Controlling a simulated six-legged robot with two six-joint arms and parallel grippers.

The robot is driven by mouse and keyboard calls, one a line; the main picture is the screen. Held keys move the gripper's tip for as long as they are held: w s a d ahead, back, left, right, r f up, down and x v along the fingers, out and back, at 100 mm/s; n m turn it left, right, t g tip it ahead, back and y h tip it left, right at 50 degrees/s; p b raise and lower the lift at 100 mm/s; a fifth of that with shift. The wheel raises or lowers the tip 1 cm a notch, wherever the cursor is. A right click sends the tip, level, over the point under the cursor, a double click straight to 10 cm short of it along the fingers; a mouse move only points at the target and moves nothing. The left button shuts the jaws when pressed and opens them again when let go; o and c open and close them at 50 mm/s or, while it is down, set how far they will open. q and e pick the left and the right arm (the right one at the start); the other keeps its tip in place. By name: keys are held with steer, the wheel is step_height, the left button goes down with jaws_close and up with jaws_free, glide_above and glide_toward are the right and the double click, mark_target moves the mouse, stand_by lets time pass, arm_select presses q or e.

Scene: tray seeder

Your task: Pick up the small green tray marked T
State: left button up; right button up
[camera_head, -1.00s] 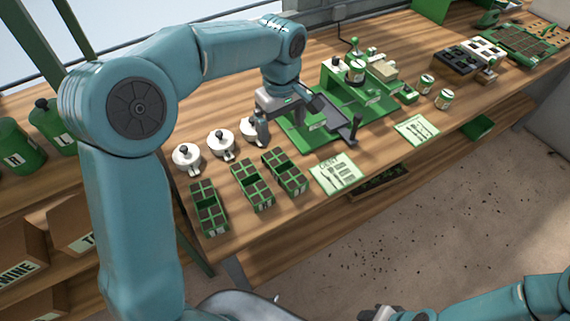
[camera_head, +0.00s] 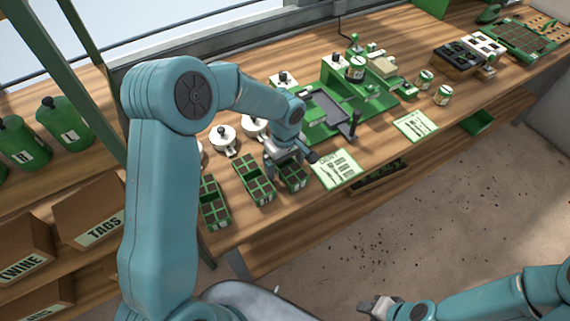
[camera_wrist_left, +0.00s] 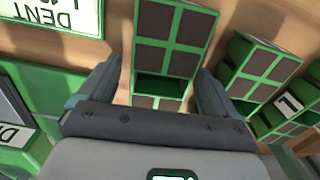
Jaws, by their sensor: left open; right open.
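Several small green trays with dark cells stand at the bench's front; no T can be read on them in these views. The rightmost tray (camera_head: 292,185) lies right under my left gripper (camera_head: 290,162), which partly covers it. In the left wrist view, this tray (camera_wrist_left: 172,48) shows between the two open fingers of my left gripper (camera_wrist_left: 158,80), with no clear contact. A neighbouring tray (camera_wrist_left: 262,65) is at the right there. In the head view, the middle tray (camera_head: 256,184) and left tray (camera_head: 213,204) stand apart. My right gripper (camera_head: 378,307) is open and empty, low in front.
A white-and-green card (camera_head: 336,169) lies right of the trays. White lidded pots (camera_head: 223,142) stand behind them. A green seeder (camera_head: 345,100) with a dark plate and lever stands behind right. Jars (camera_head: 443,96) and another card (camera_head: 415,126) are further right.

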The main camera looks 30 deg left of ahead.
arm_select(q)
steer(key=shift+s, duration=0.1)
steer(key=c, duration=1.1)
steer(key=shift+c, duration=0.2)
